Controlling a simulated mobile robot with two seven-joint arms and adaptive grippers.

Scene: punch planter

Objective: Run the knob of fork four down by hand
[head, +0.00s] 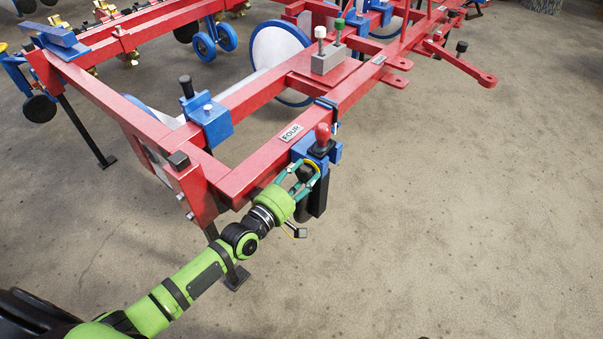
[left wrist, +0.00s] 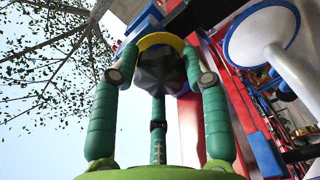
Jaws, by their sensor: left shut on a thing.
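The plate reading FOUR (head: 291,133) is on the red frame bar (head: 255,172). Just right of it a blue bracket (head: 301,150) carries a red-topped handle (head: 322,133) standing upright. My left gripper (head: 308,178) is at the near side of this bracket, its teal fingers beside a yellow ring. In the left wrist view the dark lobed knob (left wrist: 160,70) sits between the fingers, with the yellow ring (left wrist: 161,41) behind it. My left gripper (left wrist: 160,78) is shut on this knob. In the head view the fingers mostly hide the knob. My right gripper is not in view.
A dark leg (head: 319,197) hangs below the bracket, close to my fingers. A second blue bracket (head: 212,124) stands on the parallel bar. The floor (head: 460,210) to the right is clear.

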